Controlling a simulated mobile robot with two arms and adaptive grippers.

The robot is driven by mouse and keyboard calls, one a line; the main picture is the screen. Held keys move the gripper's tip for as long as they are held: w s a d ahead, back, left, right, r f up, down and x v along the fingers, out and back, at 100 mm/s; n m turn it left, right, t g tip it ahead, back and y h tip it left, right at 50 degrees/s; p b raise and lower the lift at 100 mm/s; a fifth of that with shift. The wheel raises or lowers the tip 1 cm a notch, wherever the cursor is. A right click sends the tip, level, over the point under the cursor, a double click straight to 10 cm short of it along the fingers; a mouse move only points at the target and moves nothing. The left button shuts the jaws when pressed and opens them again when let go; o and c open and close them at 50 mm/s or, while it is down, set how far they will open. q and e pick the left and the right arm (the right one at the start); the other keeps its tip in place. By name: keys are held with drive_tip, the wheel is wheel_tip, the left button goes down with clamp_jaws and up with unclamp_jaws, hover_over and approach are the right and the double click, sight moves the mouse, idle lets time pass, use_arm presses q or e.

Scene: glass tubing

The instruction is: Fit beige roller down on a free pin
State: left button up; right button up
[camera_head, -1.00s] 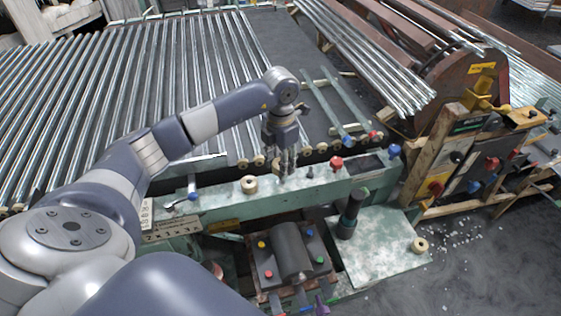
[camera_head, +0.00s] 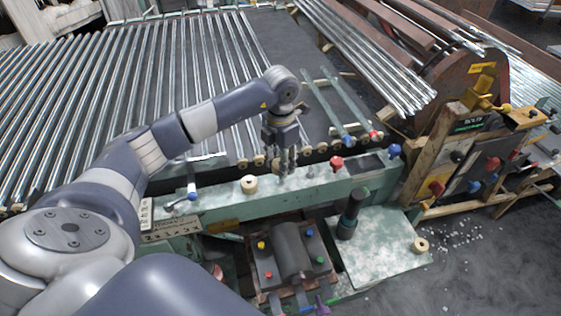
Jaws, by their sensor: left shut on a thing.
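My left gripper (camera_head: 286,170) points down just over the green rail (camera_head: 225,205), near its middle. It is shut on a small beige roller (camera_head: 276,166), which is mostly hidden by the fingers. Whether the roller touches the rail or a pin cannot be told. A small upright pin (camera_head: 310,171) with nothing on it stands just right of the gripper. Another beige roller (camera_head: 249,184) sits on the rail left of the gripper. A further beige roller (camera_head: 420,245) is on the pale green plate at the lower right. My right gripper is not in view.
A red knob (camera_head: 336,163) and a blue knob (camera_head: 394,151) stand on the rail to the right. A blue-handled lever (camera_head: 191,194) is at left. Long metal tubes (camera_head: 110,95) lie behind the rail. A dark upright cylinder (camera_head: 350,216) stands in front.

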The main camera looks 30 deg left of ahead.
use_arm(q)
drive_tip(key=shift+f+b, duration=0.85)
drive_tip(key=shift+f, duration=0.25)
drive_tip(key=shift+f+b, duration=0.5)
drive_tip(key=shift+f, duration=0.1)
drive_tip(key=shift+f, duration=0.3)
drive_tip(key=shift+f+b, duration=0.4)
drive_tip(key=shift+b, duration=0.15)
drive_tip(key=o, duration=1.1)
drive_tip(key=shift+r, duration=0.1)
